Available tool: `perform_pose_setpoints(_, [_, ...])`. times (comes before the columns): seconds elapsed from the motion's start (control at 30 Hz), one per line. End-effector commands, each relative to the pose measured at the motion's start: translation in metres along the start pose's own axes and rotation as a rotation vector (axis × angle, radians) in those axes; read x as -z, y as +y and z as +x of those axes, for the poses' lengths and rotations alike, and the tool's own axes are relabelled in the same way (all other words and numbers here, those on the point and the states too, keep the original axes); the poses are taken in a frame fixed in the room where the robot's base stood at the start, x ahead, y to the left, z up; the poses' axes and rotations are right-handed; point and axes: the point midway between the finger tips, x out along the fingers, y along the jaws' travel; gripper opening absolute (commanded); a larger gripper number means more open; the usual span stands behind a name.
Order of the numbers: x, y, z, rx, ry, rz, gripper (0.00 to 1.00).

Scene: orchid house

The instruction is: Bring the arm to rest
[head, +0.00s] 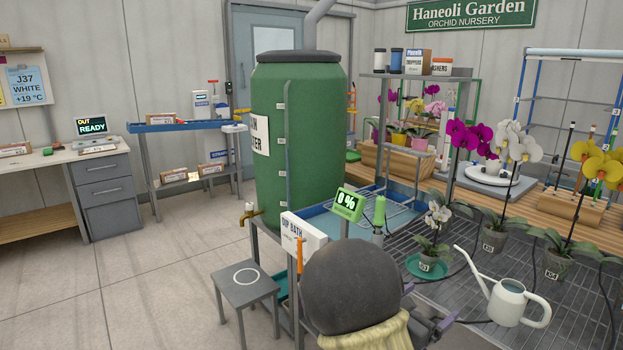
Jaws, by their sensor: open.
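My arm rises at the bottom centre of the head view, its dark round joint and pale yellow cuff in front. My gripper (429,306) shows only in part behind that joint, low over the front of the slatted bench (470,285). Its violet-grey fingers stand apart, open, with nothing seen between them. The rest of the gripper is hidden by my own arm.
A pale watering can (508,302) stands to the gripper's right on the bench. A small white orchid (438,220) on a teal saucer (412,266) is just behind. The dip bath (304,238), green water barrel (315,150) and grey stool (245,288) are left.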

Motion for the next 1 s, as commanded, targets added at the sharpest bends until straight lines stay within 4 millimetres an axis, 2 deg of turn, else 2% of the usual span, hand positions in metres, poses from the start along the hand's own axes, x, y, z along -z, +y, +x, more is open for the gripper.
perform_pose_setpoints(0.33, [0.015, -0.042, -0.001, 0.162, 0.124, 0.115, 0.94])
perform_pose_setpoints(0.57, [0.034, -0.081, -0.012, 0.331, 0.253, 0.25, 0.94])
perform_pose_setpoints(0.67, [0.045, -0.102, -0.023, 0.436, 0.333, 0.344, 0.94])
perform_pose_setpoints(0.8, [0.066, -0.13, -0.051, 0.619, 0.471, 0.527, 0.94])
perform_pose_setpoints(1.0, [0.09, -0.147, -0.099, 0.874, 0.652, 0.828, 0.94])
